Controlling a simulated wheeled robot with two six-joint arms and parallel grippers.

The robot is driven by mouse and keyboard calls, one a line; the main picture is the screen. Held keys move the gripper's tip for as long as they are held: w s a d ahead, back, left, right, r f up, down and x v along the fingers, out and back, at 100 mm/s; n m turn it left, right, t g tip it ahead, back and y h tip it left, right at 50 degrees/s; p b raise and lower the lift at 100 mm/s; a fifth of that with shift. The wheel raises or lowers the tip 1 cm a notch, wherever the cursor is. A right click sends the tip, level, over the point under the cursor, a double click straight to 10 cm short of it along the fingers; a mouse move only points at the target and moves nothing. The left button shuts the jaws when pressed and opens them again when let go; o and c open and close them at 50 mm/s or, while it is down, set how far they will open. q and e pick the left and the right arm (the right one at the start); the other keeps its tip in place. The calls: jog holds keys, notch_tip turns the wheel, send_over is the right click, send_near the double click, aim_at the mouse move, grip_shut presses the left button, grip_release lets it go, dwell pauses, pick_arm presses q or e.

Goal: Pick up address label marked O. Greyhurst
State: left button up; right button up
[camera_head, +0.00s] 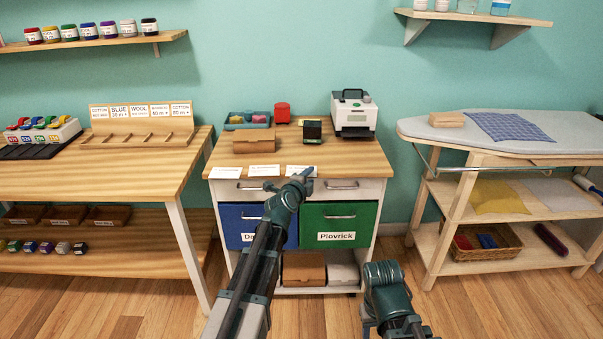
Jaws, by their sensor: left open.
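Three white address labels lie in a row along the front edge of the wooden cabinet top: a left label (225,173), a middle label (264,170) and a right label (299,169). Their print is too small to read, so I cannot tell which is marked O. Greyhurst. My left gripper (307,174) is open at the front edge, over or beside the right label and partly covering it. I cannot tell whether it touches the label. My right arm shows low in the picture, right of the cabinet, but its gripper cannot be made out.
Behind the labels stand a cardboard box (254,141), a dark green device (312,131), a label printer (354,115), a red container (282,112) and a blue tray (236,125). A blue drawer (229,223) and a green drawer (340,213) marked Plovrick are below. The top's right front is clear.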

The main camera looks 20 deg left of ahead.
pick_arm(q)
grip_shut()
dwell(1.3)
